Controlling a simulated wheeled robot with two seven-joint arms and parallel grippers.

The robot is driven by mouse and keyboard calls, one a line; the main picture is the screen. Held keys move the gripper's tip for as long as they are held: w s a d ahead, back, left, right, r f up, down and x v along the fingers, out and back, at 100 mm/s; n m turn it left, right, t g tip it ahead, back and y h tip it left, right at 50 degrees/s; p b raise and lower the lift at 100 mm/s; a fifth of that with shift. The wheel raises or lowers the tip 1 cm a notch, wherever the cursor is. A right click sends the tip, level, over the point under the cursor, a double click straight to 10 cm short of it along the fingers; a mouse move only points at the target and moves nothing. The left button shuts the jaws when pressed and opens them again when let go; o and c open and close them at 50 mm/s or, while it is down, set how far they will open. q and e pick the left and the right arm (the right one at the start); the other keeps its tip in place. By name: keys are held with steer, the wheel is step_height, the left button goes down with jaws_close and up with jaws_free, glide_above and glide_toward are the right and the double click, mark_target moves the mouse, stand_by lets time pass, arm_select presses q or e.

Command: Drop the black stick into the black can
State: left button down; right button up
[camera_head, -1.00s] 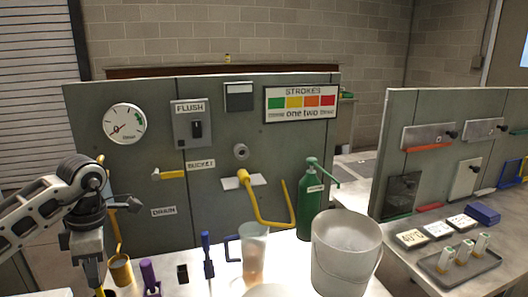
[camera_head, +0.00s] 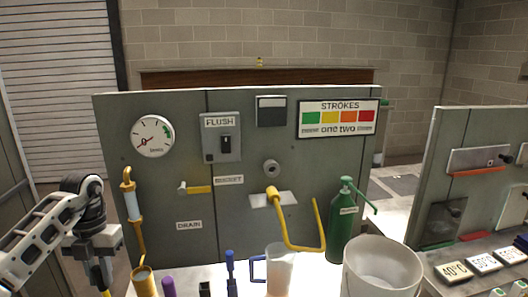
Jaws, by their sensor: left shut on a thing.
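My left gripper (camera_head: 103,284) is at the lower left, pointing down, its tips at the picture's bottom edge. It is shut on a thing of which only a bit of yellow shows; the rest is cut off. No black stick can be made out. A small black object (camera_head: 205,289) stands on the bench to the right of the gripper, partly cut off; I cannot tell whether it is the black can. My right gripper is not in view.
A yellow cup (camera_head: 144,282), a purple object (camera_head: 168,287), a blue-handled tool (camera_head: 231,275), a clear jug (camera_head: 280,270) and a white bucket (camera_head: 382,270) line the bench. A green bottle (camera_head: 342,222) stands behind. A grey panel (camera_head: 240,110) with a gauge and yellow pipes rises at the back.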

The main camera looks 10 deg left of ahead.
arm_select(q)
steer(key=shift+f, duration=0.8)
steer(key=c, duration=1.2)
jaws_free()
steer(key=shift+c, duration=0.2)
steer(key=shift+r, duration=0.1)
step_height(320, 180, up, 16)
steer(key=w, duration=0.2)
steer(key=shift+w+a+f, duration=0.15)
steer(key=shift+a+f, duration=0.05)
steer(key=shift+a, duration=0.05)
